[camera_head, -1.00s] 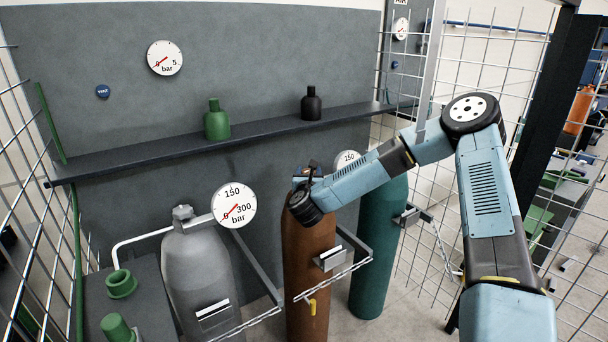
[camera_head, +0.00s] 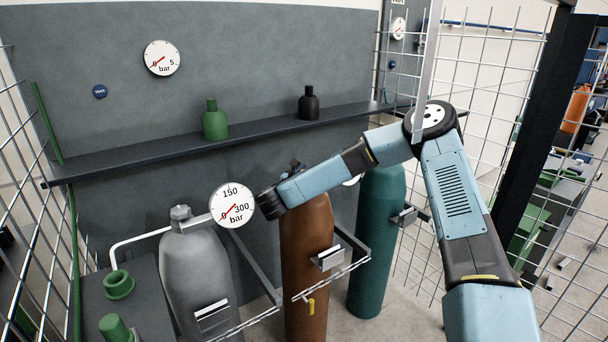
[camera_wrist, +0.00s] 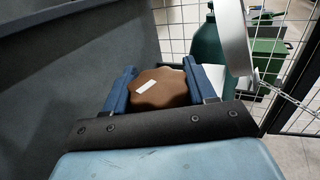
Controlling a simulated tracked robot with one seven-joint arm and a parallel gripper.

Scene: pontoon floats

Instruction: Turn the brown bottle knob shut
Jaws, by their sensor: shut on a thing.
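The brown bottle (camera_head: 306,265) stands upright in the middle of the rack in the head view. Its lobed brown knob (camera_wrist: 158,90) shows from above in the wrist view, with a short white mark on its top, slanting slightly up to the right. My gripper (camera_wrist: 160,82) has a blue finger on either side of the knob and is shut on it. In the head view my own wrist covers the knob and most of the fingers above the bottle.
A grey bottle (camera_head: 196,270) stands left and a teal bottle (camera_head: 379,240) right. A large round gauge (camera_head: 232,205) is close to my wrist's left end. A shelf (camera_head: 260,130) with a green bottle (camera_head: 214,122) and a black bottle (camera_head: 309,103) runs behind. Wire mesh closes both sides.

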